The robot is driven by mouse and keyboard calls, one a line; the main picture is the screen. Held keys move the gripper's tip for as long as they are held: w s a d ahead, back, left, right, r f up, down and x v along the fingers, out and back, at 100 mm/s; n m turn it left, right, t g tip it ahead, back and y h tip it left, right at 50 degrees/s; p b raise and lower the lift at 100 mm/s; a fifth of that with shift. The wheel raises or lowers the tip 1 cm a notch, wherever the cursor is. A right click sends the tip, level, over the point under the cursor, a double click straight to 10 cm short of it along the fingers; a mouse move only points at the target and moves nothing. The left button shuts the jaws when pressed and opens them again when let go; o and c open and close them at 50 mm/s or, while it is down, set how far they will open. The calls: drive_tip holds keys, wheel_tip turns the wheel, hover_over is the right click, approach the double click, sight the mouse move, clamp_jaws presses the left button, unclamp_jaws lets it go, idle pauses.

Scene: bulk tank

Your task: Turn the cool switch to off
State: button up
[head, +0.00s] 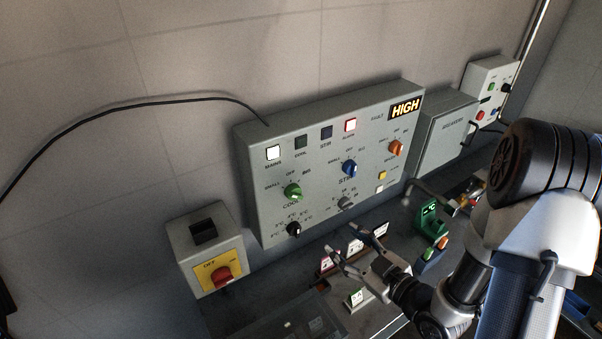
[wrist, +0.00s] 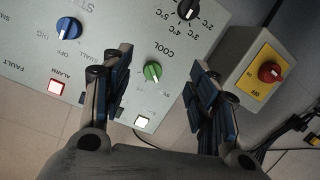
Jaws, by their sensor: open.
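The cool switch is a green knob (head: 293,192) on the grey control panel (head: 262,218), above the printed word COOL. SMALL, OFF and BIG are printed around it. It also shows in the wrist view (wrist: 152,72), where the lettering is upside down. Its pointer is too small to read surely. My gripper (head: 357,241) is open and empty in front of the panel's lower part. In the wrist view, the green knob shows between the open fingers (wrist: 158,66); I see no contact with it.
A black temperature knob (head: 293,229), a blue knob (head: 349,168) and an orange knob (head: 396,147) share the panel. Small signs (head: 356,246) and a green device (head: 430,218) stand below the panel.

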wheel_tip(320, 180, up, 2)
drive_tip(key=s+t+y, duration=0.1)
drive_tip(key=s+y, duration=0.1)
drive_tip(key=b, duration=1.2)
approach(299, 198)
drive_tip(key=shift+m+t, duration=0.3)
drive_tip(key=shift+m, duration=0.1)
drive_tip(key=x, duration=0.9)
drive_tip(key=shift+s+a+f, duration=0.1)
drive_tip(key=shift+a, duration=0.05)
drive_tip(key=c, duration=1.1)
